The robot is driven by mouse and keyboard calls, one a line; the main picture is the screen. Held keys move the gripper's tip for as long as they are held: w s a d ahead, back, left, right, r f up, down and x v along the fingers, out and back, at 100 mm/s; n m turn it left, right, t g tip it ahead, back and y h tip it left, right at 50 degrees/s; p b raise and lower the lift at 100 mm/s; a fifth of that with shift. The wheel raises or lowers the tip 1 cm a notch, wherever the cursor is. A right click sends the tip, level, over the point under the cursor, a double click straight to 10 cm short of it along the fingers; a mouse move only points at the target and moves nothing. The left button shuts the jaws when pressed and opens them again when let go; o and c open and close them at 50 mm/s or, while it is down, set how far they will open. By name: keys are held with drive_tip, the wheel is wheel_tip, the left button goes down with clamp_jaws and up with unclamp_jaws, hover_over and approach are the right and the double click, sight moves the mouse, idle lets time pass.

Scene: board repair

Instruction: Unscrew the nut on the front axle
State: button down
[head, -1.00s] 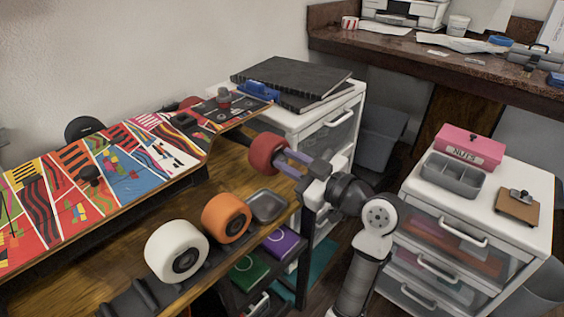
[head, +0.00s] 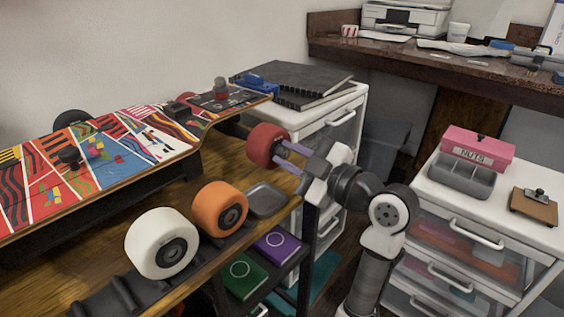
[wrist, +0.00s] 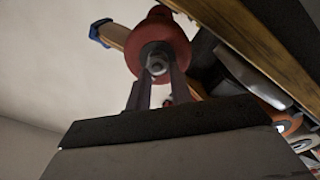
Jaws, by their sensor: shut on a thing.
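The nut (wrist: 156,66) is at the centre of the wheel's outer face, on the axle end. My gripper (head: 282,150) reaches in from the right with its purple fingers at the wheel's hub. In the wrist view the fingertips (wrist: 157,70) are shut on the nut, one on each side. The fingers hide part of the nut, and its threads cannot be seen.
An orange wheel (head: 219,208) and a white wheel (head: 161,243) stand in a black holder beside the board. A grey dish (head: 267,200) lies on the wooden bench below my gripper. A grey tray (head: 457,178) and a pink NUTS box (head: 478,149) stand on the right cabinet.

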drive_tip(key=shift+w+d+f+n, duration=0.15)
drive_tip(key=shift+f+n, duration=0.15)
drive_tip(key=shift+f, duration=0.4)
drive_tip(key=c, duration=1.6)
unclamp_jaws()
drive_tip(key=shift+o, duration=1.3)
drive_tip(key=shift+w+f, duration=0.15)
drive_tip(key=shift+f, duration=0.05)
drive_tip(key=shift+o, duration=0.9)
drive_tip(key=shift+r, duration=0.35)
drive_tip(key=shift+c, duration=1.1)
